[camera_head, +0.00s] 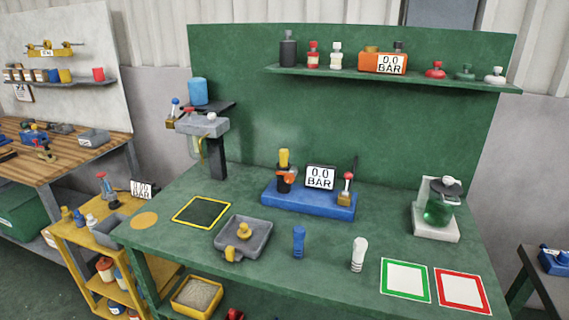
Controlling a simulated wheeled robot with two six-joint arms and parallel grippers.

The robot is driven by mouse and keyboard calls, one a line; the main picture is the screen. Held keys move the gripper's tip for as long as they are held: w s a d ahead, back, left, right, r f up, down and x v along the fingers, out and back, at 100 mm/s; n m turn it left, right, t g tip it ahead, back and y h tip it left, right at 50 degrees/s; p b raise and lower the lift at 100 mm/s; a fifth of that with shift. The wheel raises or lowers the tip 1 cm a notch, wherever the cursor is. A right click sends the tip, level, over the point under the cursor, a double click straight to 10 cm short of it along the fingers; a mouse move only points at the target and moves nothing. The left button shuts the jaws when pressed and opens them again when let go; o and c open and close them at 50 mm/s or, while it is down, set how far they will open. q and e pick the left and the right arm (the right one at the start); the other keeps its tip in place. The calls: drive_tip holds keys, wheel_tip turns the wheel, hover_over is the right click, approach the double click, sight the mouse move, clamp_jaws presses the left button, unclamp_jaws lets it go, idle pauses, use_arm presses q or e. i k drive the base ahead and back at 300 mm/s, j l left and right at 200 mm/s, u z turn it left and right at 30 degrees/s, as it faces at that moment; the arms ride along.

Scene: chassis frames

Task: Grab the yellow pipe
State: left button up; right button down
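Neither of my grippers shows in the head view. No plain yellow pipe stands out, but several small yellow pieces are in view. A small yellow piece (244,230) sits in the square grey tray (263,241) on the green bench, with another yellow bit (232,254) at the tray's front edge. A yellow-topped upright part (285,158) stands at the left of the blue base (310,203). I cannot tell which of these is the pipe. A blue ribbed piece (299,241) and a white ribbed piece (359,254) stand upright right of the tray.
A grey rig (207,126) stands at the bench's back left. A glass vessel (437,208) is at the right. Green-framed (405,281) and red-framed (463,289) squares lie empty at front right. A yellow-outlined dark square (202,212) lies empty at left. A shelf (400,79) hangs above.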

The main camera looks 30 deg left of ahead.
sight(283, 152)
drive_tip(key=i+l+u, duration=0.7)
drive_tip(key=i, duration=0.15)
